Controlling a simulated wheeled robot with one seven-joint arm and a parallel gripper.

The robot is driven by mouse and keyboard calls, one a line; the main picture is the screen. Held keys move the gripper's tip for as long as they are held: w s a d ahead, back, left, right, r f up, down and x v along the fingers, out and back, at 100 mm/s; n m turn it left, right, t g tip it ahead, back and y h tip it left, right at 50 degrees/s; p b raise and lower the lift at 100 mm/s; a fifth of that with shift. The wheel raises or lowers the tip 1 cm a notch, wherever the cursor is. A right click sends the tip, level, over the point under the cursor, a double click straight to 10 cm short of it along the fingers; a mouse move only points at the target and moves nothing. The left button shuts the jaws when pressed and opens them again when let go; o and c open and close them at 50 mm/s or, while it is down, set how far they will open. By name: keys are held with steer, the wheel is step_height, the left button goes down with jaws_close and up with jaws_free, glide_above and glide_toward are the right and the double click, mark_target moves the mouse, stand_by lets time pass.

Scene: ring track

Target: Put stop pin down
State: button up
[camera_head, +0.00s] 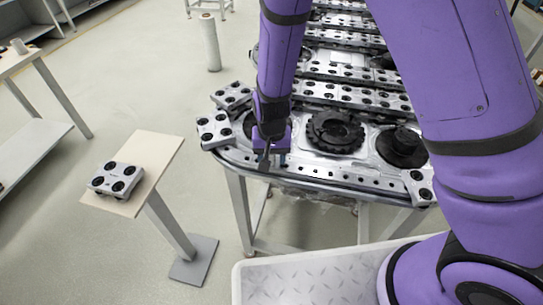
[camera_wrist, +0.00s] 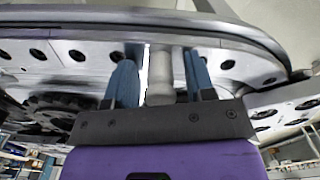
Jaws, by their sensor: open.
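The stop pin (camera_wrist: 160,72) looks like a pale grey upright cylinder with a wider part along its length. In the wrist view it stands between the two blue fingers of my gripper (camera_wrist: 159,62), with a narrow gap on either side. My gripper is open around it. The pin's far end meets the edge area of the ring track (camera_wrist: 228,62); whether it is seated in a hole I cannot tell. In the head view my gripper (camera_head: 270,158) is low over the front left rim of the ring track (camera_head: 325,172), and the pin cannot be made out clearly.
A grey block with black round pads (camera_head: 116,180) sits on a small wooden-topped stand (camera_head: 152,150) at the left. Black round parts (camera_head: 402,147) lie on the track right of my gripper. A white roll (camera_head: 210,42) stands behind.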

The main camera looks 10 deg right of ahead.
step_height(320, 180, up, 11)
steer(key=shift+r, duration=0.55)
steer(key=s+d+r+t+y, duration=0.1)
steer(key=s+d+r, duration=0.1)
steer(key=d+r, duration=0.6)
steer(key=s+d+r+t+y, duration=0.1)
steer(key=s+d+r, duration=0.2)
steer(key=d+r, duration=0.5)
steer(key=s+d+r+t+h, duration=0.1)
steer(key=s+d+r, duration=0.3)
steer(key=s, duration=0.3)
steer(key=s+d+r+n+t+h, duration=0.1)
steer(key=s+d+r+t, duration=0.1)
steer(key=s+d+r, duration=0.2)
step_height(320, 180, up, 2)
steer(key=s, duration=0.3)
steer(key=shift+d, duration=0.3)
